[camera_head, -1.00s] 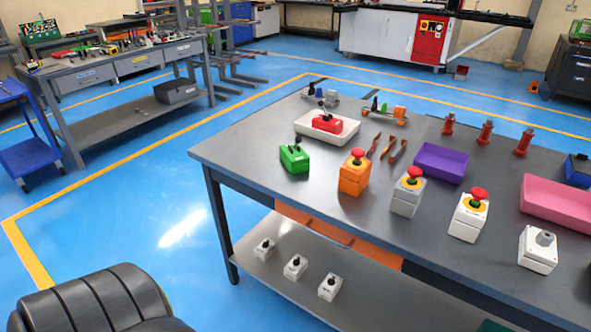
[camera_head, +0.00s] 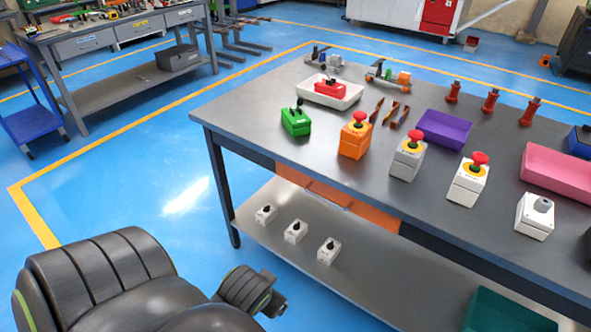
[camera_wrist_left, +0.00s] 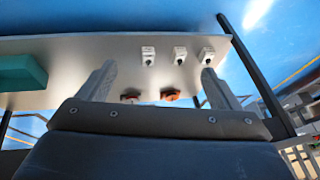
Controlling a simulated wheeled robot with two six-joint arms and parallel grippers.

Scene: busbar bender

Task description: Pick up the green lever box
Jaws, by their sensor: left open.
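The green lever box (camera_head: 296,123), with a black lever on top, stands upright on the grey table (camera_head: 250,115) near its left end. It does not show clearly in the left wrist view. My left arm is at the bottom left of the head view, in front of the table and well apart from the box. In the left wrist view my left gripper (camera_wrist_left: 157,78) is open and empty, its fingers wide apart. My right gripper is not in view.
A red lever box (camera_head: 331,88) sits in a white tray (camera_head: 345,101) behind the green box. An orange button box (camera_head: 355,138) stands to its right. The lower shelf (camera_head: 365,240) holds small white switch boxes (camera_head: 296,232) and a teal bin (camera_head: 510,312).

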